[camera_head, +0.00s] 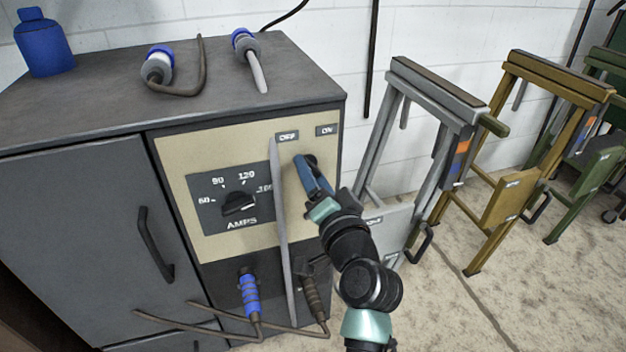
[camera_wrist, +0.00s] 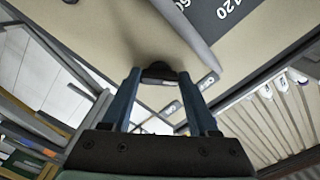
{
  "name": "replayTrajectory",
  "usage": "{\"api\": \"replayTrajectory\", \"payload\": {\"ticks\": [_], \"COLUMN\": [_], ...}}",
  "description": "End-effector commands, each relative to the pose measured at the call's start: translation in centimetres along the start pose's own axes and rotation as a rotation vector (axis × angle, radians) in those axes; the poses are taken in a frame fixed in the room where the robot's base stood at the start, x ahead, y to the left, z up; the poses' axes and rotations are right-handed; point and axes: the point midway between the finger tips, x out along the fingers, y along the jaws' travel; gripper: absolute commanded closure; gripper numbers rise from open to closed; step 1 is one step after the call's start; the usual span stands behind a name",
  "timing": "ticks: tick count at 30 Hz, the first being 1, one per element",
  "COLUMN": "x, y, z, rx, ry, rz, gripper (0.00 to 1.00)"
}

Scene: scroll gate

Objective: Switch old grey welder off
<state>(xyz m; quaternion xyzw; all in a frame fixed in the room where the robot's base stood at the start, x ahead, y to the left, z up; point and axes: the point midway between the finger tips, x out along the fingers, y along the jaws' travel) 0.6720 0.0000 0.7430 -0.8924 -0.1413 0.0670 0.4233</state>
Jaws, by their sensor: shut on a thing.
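The grey welder (camera_head: 165,120) is a boxy cabinet with a beige front panel (camera_head: 190,150). The panel has an AMPS dial (camera_head: 238,203), an OFF label (camera_head: 287,136) and an ON label (camera_head: 327,129). A dark switch knob (camera_head: 311,160) sits just below the labels, nearer the ON side. My gripper (camera_head: 307,168) reaches it from the lower right, its blue fingers at the panel. In the wrist view, my gripper (camera_wrist: 159,80) is shut on the dark knob (camera_wrist: 158,72), one finger on each side. The fingers hide part of the knob in the head view.
A long grey bar (camera_head: 281,230) runs upright between dial and knob, close to my gripper. Blue and dark plugs (camera_head: 249,293) with cables sit below. A grey stand (camera_head: 445,110), yellow stand (camera_head: 540,90) and green stand (camera_head: 595,170) are at right. Floor between stands is open.

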Motion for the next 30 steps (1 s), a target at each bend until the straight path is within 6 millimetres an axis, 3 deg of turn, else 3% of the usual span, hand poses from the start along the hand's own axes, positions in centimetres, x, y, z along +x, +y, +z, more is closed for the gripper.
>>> {"api": "replayTrajectory", "payload": {"ticks": [17, 18, 22, 30], "x": [-0.04, -0.04, -0.03, -0.04], "y": [0.11, 0.11, 0.08, 0.03], "z": [-0.04, -0.04, -0.02, -0.01], "rx": [-0.032, -0.032, -0.030, -0.029], "ry": [0.000, 0.000, 0.000, 0.000], "rz": [0.003, 0.002, 0.002, 0.001], "gripper": [0.96, 0.33, 0.10, 0.10]}}
